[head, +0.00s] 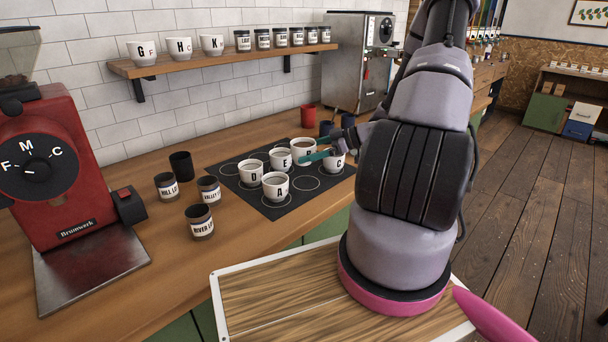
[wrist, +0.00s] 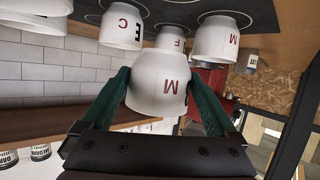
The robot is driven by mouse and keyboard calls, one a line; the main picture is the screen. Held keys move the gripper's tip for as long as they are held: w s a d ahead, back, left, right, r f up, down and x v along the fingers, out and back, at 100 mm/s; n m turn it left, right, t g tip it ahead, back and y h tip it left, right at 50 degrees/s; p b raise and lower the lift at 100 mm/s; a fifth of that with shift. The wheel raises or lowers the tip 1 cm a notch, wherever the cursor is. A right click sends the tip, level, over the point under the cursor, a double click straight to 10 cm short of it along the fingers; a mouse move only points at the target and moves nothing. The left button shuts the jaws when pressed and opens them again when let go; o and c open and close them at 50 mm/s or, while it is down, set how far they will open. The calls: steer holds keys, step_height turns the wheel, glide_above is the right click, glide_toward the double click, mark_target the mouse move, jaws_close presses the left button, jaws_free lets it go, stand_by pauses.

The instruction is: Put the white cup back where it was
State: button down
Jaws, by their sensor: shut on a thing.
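Several mat circles at the front and right are bare. Dark labelled jars (head: 199,221) and a red grinder (head: 45,165) stand left of the mat. A red cup (head: 308,117) and dark blue cups stand behind it. A wall shelf (head: 220,60) holds cups and jars.

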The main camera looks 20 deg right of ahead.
mark_target(309, 183)
step_height(309, 183, down, 7)
steer(key=shift+f, duration=0.15)
steer(key=shift+f, duration=0.1)
stand_by(0.3)
jaws_free()
steer(key=shift+f, duration=0.1)
